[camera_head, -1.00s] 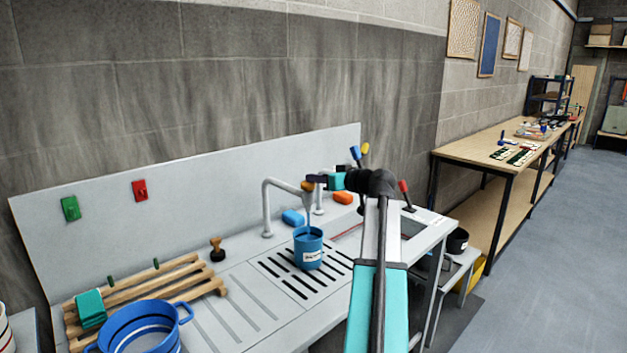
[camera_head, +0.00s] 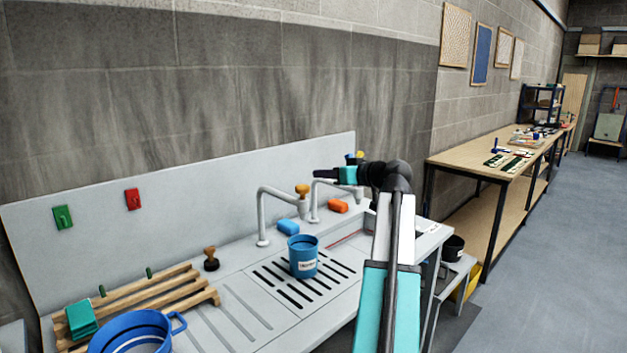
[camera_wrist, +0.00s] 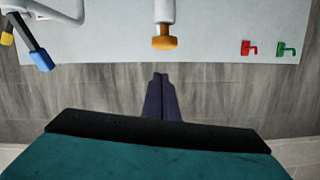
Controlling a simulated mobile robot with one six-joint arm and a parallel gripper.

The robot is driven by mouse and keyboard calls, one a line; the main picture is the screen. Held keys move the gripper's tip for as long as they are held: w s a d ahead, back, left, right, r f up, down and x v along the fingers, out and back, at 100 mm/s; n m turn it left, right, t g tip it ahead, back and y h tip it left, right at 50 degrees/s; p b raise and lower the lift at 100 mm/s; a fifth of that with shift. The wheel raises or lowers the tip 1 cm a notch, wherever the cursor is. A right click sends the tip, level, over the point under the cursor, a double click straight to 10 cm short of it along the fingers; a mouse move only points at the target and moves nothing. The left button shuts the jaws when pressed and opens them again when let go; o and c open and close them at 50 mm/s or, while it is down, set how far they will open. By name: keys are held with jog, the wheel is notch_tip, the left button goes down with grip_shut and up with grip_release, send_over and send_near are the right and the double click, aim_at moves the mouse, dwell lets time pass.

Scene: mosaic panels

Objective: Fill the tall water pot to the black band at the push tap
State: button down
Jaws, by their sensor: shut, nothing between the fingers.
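No black band or water level can be made out in the pot. My gripper (camera_head: 318,173) is shut and empty, a little above and to the right of the knob, apart from it. In the wrist view its fingertips (camera_wrist: 160,77) are together with nothing between them.
A second tap (camera_head: 315,200) stands just behind, partly hidden by my arm. A wooden rack (camera_head: 190,290), a stamp-like tool (camera_head: 210,258) and a blue bucket (camera_head: 135,328) occupy the left.

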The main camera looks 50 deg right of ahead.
jog(key=shift+b+v, duration=0.5)
jog(key=shift+v, duration=2.05)
